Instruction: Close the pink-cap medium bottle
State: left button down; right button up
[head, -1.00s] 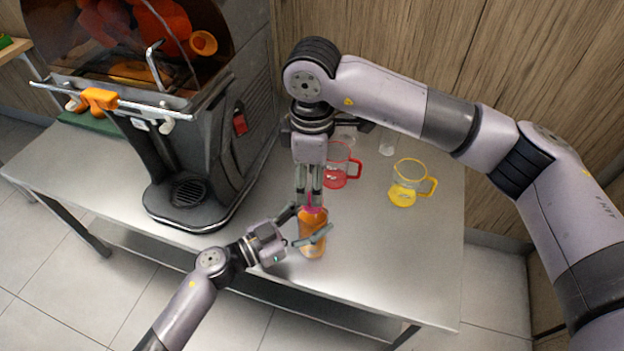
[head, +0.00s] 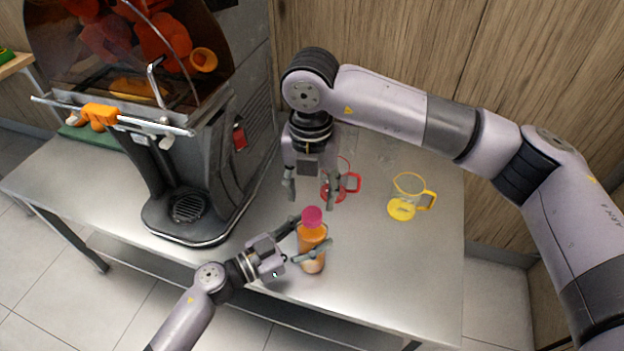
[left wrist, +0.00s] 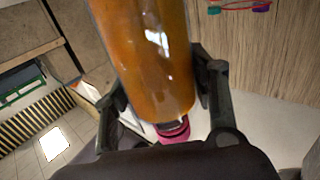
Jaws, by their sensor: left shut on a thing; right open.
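The bottle (head: 313,240) of orange juice stands upright near the table's front edge in the head view. Its pink cap (head: 312,216) sits on top of the neck. My left gripper (head: 312,246) is shut around the bottle's body. In the left wrist view the bottle (left wrist: 155,60) fills the space between the fingers, with part of the pink cap (left wrist: 174,132) below it. My right gripper (head: 310,194) is open, pointing down, a little above the cap and apart from it. The thread under the cap is hidden.
A juicer (head: 215,150) stands on the steel table (head: 390,265) at the left. A red-handled jug (head: 349,184) is behind the right gripper, and a yellow jug (head: 402,209) is to its right. A wooden wall (head: 420,60) closes the back. The table's right front is clear.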

jog(key=n, duration=0.6)
jog(key=shift+r, duration=0.2)
jog(key=n, duration=0.6)
jog(key=shift+r, duration=0.15)
jog(key=n, duration=0.4)
jog(key=shift+r, duration=0.1)
jog(key=n, duration=0.6)
jog(key=shift+r, duration=0.15)
jog(key=n, duration=0.4)
jog(key=shift+r, duration=0.15)
jog(key=n, duration=0.6)
jog(key=shift+r, duration=0.15)
jog(key=n, duration=0.6)
jog(key=shift+d+r, duration=0.1)
jog(key=shift+r, duration=0.05)
jog(key=n, duration=0.4)
jog(key=shift+r+n, duration=0.1)
jog(key=shift+n, duration=0.3)
